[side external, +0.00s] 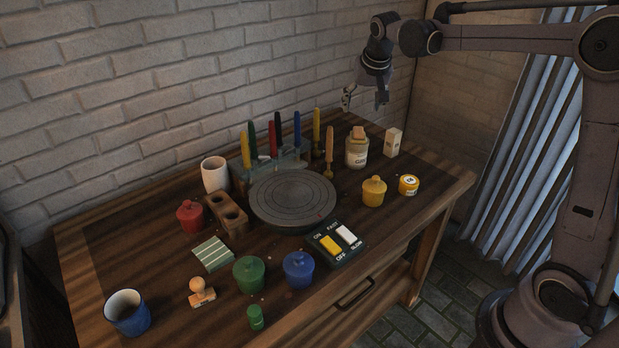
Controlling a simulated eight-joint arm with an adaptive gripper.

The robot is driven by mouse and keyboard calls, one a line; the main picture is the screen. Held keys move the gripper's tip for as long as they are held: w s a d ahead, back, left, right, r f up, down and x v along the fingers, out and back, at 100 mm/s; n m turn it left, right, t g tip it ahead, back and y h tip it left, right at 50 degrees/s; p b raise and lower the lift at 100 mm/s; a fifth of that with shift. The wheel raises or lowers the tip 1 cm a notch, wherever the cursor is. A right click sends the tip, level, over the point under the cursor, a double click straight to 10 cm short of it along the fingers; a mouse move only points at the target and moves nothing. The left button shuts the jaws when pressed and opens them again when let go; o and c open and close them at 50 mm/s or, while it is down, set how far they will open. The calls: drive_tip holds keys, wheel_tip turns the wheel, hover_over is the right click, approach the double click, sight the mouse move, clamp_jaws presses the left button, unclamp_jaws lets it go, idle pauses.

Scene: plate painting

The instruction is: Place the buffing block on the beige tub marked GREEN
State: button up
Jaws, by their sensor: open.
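My gripper (364,99) is open and empty, high above the back right of the table, with its fingers pointing down. No beige tub marked GREEN can be made out. A green lidded tub (249,274) stands at the front, with a blue lidded tub (299,270) to its right. A red tub (190,217) is at the left and a yellow tub (373,191) at the right. I cannot tell which thing is the buffing block. A flat pale green striped piece (212,254) lies left of centre, and a small tan block (358,133) tops a labelled jar (357,154).
A round turntable (292,200) fills the table's middle, with a switch box (336,243) in front. A rack of upright tools (272,160) stands behind. A blue mug (127,313), wooden stamp (202,293), holed wooden block (227,214), white cup (215,174) and white carton (393,142) stand around.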

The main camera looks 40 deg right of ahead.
drive_tip(key=s+a+r+n+t+y, duration=0.1)
drive_tip(key=s+a+n+t, duration=0.15)
drive_tip(key=s+a, duration=0.8)
drive_tip(key=s+a+f+n+y, duration=0.1)
drive_tip(key=s+a+f+n, duration=0.1)
drive_tip(key=s, duration=0.4)
drive_tip(key=s+a+f+n, duration=0.2)
drive_tip(key=s+a+f, duration=0.1)
drive_tip(key=s, duration=0.4)
drive_tip(key=shift+s+f+y, duration=0.25)
drive_tip(key=shift+f+y, duration=0.15)
drive_tip(key=shift+f, duration=0.25)
